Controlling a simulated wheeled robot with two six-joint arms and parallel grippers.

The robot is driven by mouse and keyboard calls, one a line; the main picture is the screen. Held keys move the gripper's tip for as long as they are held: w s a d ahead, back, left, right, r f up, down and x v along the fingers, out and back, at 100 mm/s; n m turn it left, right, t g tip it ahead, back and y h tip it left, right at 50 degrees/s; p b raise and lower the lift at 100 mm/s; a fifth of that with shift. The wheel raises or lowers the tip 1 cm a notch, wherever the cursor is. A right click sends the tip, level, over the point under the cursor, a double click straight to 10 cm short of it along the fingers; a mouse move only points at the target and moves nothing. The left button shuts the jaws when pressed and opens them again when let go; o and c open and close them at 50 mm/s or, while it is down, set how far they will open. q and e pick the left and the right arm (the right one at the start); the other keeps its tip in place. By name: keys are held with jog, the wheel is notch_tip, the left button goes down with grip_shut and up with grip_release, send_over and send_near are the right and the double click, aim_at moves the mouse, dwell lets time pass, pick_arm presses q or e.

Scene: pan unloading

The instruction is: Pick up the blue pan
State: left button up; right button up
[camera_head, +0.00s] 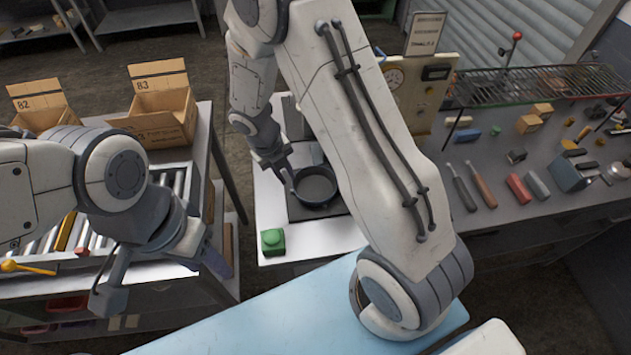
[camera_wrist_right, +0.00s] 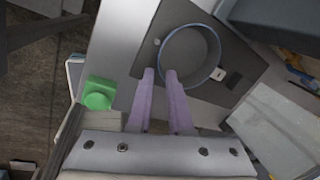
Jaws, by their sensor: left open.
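The blue pan (camera_head: 316,187), round and dark with a blue rim, sits on a dark flat plate (camera_head: 302,213) on a white-topped stand. In the right wrist view, the pan (camera_wrist_right: 193,55) lies just beyond my fingertips. My right gripper (camera_head: 285,180) is low at the pan's left side. In its wrist view, the two fingers of the right gripper (camera_wrist_right: 160,74) are apart, with one tip overlapping the pan's near rim; I cannot tell whether they touch it. My left gripper (camera_head: 163,278) is open and empty at the left, above the roller table's edge, away from the pan.
A green button box (camera_head: 272,241) stands on the stand's near corner; it also shows in the right wrist view (camera_wrist_right: 99,93). Cardboard boxes (camera_head: 163,108) stand on the roller table at left. A tool-covered bench (camera_head: 525,160) is at right. A light blue surface (camera_head: 290,310) lies in front.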

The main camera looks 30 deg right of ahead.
jog(key=x, duration=0.4)
jog(key=shift+f, duration=0.25)
jog(key=x, duration=0.5)
jog(key=shift+s+d+f+b, duration=0.1)
jog(key=shift+s+d+b, duration=0.2)
jog(key=shift+b, duration=0.1)
grip_shut()
dwell(0.7)
